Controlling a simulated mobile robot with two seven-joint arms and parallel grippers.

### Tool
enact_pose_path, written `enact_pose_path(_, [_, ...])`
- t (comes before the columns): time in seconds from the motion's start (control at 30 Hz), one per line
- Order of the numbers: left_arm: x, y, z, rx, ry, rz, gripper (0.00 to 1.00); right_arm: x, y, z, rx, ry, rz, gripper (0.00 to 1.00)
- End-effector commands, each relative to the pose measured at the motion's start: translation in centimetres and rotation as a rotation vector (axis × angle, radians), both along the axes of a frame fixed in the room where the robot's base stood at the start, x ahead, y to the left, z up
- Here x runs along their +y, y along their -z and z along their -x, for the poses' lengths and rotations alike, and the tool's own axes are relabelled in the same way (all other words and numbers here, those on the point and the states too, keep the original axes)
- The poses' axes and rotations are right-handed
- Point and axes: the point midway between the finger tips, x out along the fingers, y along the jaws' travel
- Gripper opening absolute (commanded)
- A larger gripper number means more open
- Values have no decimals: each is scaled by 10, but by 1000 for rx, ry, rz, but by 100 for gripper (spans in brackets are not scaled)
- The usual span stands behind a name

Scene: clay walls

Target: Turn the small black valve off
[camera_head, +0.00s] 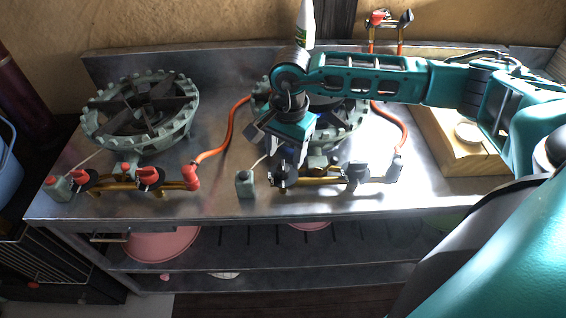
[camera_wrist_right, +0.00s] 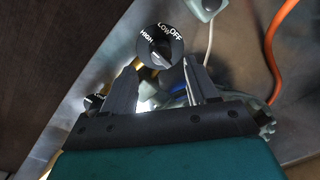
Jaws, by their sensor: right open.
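A black round knob (camera_wrist_right: 160,45) marked HIGH, LOW and OFF shows at the top middle of the right wrist view. It is the left black valve (camera_head: 280,177) on the right burner's brass pipe. My right gripper (camera_wrist_right: 161,74) is open, its two fingers pointing at this knob with the tips near its lower edge; contact cannot be told. In the head view my right gripper (camera_head: 288,158) is just above and behind the valve. A second black valve (camera_head: 355,176) sits to the right on the same pipe and partly shows in the wrist view (camera_wrist_right: 95,102). My left gripper is not in view.
A green-grey igniter box (camera_head: 245,184) stands left of the valve. An orange hose (camera_head: 233,125) curves between the two burners. The left burner (camera_head: 141,110) has red valves (camera_head: 150,177). A wooden box (camera_head: 455,145) is at the right. The metal counter's front edge is close.

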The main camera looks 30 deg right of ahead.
Motion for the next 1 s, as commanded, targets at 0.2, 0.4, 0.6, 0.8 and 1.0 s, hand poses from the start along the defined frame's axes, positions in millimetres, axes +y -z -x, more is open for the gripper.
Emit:
enact_pose_path(0.2, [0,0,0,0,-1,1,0,1,34,-2,1,1,-2,58])
enact_pose_path(0.4, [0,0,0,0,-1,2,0,2,46,-2,-1,-1,-1,58])
enact_pose_path(0.6, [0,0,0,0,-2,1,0,1,47,-2,0,0,-1,58])
enact_pose_path(0.8, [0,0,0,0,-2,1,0,1,47,-2,0,0,-1,45])
enact_pose_path(1.0, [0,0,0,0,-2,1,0,1,46,-2,0,0,-1,26])
